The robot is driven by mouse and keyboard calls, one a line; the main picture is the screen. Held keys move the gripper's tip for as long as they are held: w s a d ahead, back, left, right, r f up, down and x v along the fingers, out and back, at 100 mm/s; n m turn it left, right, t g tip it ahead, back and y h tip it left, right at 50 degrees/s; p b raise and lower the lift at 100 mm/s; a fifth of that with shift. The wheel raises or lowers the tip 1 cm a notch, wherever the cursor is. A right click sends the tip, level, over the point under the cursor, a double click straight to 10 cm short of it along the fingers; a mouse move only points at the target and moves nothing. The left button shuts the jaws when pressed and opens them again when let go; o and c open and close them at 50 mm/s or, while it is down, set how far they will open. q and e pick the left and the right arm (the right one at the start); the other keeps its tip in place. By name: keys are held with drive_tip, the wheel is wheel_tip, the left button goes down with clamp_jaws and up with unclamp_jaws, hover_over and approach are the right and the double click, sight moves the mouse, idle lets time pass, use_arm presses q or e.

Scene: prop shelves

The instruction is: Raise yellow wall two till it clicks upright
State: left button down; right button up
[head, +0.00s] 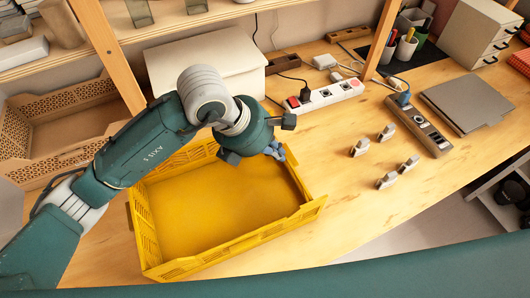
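A yellow slotted crate (150,245) stands on the wooden table. Its left wall and its near wall stand up around a flat yellow inside. Its far wall is partly covered by my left arm. My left gripper (276,151) is at the crate's far right corner, low by the top of the right-hand wall (293,178). I cannot tell whether it touches the wall or whether its fingers are apart. No label shows which wall is number two. My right gripper is not in view.
Several small grey clips (386,133) stand right of the crate. Behind are a white power strip (325,97) and a white box (205,62). A grey-brown power strip (418,126) and a grey laptop-like slab (466,104) lie farther right. A shelf post (381,38) rises behind.

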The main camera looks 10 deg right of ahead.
sight(291, 154)
use_arm(q)
drive_tip(key=shift+w+d+b, duration=0.3)
drive_tip(key=shift+d+b, duration=0.25)
drive_tip(key=shift+d, duration=0.4)
drive_tip(key=shift+w+d+r+b, duration=0.15)
drive_tip(key=shift+w+d+b, duration=0.1)
drive_tip(key=shift+d+b, duration=0.45)
drive_tip(key=shift+d+r, duration=0.15)
drive_tip(key=shift+d, duration=0.15)
drive_tip(key=shift+a+r, duration=0.1)
drive_tip(key=shift+r, duration=0.15)
drive_tip(key=v, duration=1.1)
drive_tip(key=shift+r, duration=0.25)
